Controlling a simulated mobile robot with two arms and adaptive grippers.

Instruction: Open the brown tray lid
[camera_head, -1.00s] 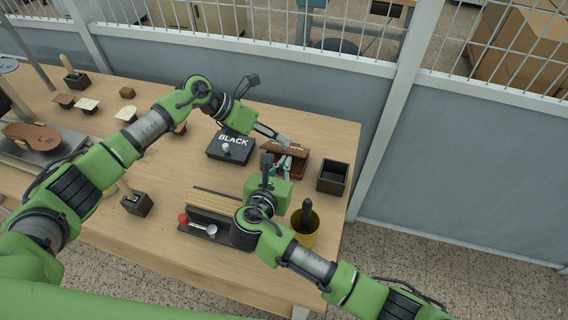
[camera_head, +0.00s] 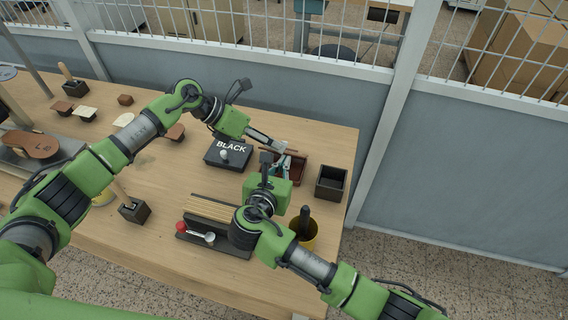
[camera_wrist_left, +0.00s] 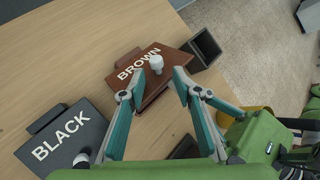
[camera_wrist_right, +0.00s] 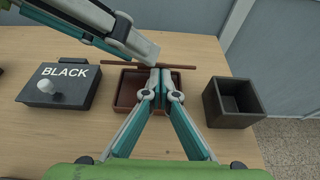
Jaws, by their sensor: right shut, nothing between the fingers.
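The brown tray (camera_wrist_right: 128,90) stands on the table with its interior showing. Its lid (camera_wrist_right: 180,66) is raised at the back and shows nearly edge-on in the right wrist view. In the left wrist view the lid's face (camera_wrist_left: 140,72) carries the word BROWN and a white knob (camera_wrist_left: 156,62). My left gripper (camera_wrist_left: 160,76) is open, its fingers apart on either side of the knob's line; contact is unclear. My right gripper (camera_wrist_right: 160,72) is shut and empty, its tips over the tray close to the lid's edge.
A black box labelled BLACK (camera_head: 228,153) stands left of the tray. An open dark bin (camera_head: 331,183) stands to its right. A yellow cup (camera_head: 304,236) and a rack with thin sticks (camera_head: 212,208) are nearer. A wall panel rises behind the table.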

